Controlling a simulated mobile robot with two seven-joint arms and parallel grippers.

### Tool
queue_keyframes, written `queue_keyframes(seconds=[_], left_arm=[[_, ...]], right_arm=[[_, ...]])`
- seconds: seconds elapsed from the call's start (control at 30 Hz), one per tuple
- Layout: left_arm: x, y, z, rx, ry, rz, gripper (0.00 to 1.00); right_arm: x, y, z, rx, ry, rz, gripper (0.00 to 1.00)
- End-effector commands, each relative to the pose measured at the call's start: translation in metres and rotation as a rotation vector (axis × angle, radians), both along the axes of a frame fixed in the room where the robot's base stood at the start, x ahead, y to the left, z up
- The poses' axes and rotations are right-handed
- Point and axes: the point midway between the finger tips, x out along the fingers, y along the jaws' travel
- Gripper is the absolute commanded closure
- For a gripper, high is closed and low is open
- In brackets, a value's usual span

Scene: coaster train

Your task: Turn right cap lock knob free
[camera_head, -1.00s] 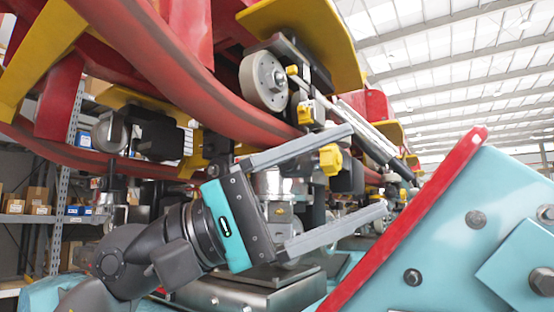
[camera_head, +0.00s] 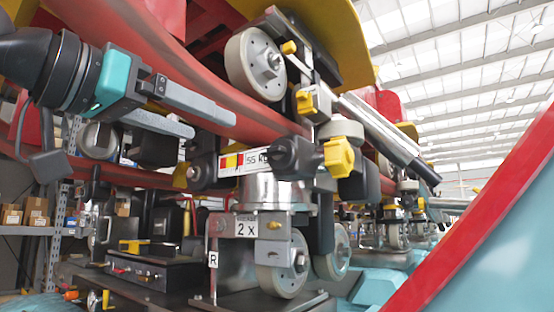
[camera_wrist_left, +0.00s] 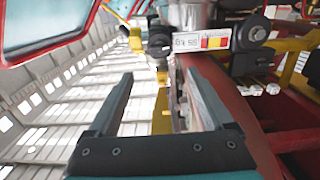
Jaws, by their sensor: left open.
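A yellow lobed knob (camera_head: 338,157) and a black lobed knob (camera_head: 292,157) sit side by side at the top of a metal cylinder (camera_head: 262,190). I cannot tell which of them is the right cap lock knob. My left gripper (camera_head: 213,124) is open and empty, left of both knobs and apart from them. Its two long grey fingers point right, in front of the red rail. The open fingers also show in the left wrist view (camera_wrist_left: 160,72), with a yellow knob (camera_wrist_left: 132,38) beyond them. My right gripper is not in view.
A striped label plate (camera_head: 243,162) is left of the black knob. A large grey wheel (camera_head: 255,64) and the curved red rail (camera_head: 185,75) are above. A red-edged teal panel (camera_head: 510,250) fills the lower right. Shelves with boxes (camera_head: 36,208) stand at the left.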

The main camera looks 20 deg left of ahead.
Motion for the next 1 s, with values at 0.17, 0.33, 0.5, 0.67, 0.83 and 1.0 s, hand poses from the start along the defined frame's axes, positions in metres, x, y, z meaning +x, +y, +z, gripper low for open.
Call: queue_keyframes(seconds=[0.17, 0.33, 0.5, 0.67, 0.83, 1.0], left_arm=[[0.012, -0.004, 0.0, 0.002, 0.003, 0.002, 0.15], [0.042, -0.015, 0.0, 0.001, 0.006, -0.001, 0.15], [0.078, -0.029, 0.0, 0.001, 0.007, -0.002, 0.15], [0.108, -0.04, 0.001, 0.0, 0.005, -0.001, 0.15], [0.131, -0.048, 0.0, -0.001, 0.004, -0.001, 0.15], [0.141, -0.051, 0.0, 0.001, 0.002, 0.0, 0.15]], right_arm=[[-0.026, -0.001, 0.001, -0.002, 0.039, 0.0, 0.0], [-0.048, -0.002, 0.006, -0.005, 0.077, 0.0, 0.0], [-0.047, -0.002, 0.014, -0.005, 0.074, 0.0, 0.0], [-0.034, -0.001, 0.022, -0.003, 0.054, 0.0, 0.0], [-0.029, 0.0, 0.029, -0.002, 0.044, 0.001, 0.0], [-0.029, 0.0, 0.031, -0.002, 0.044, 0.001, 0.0]])
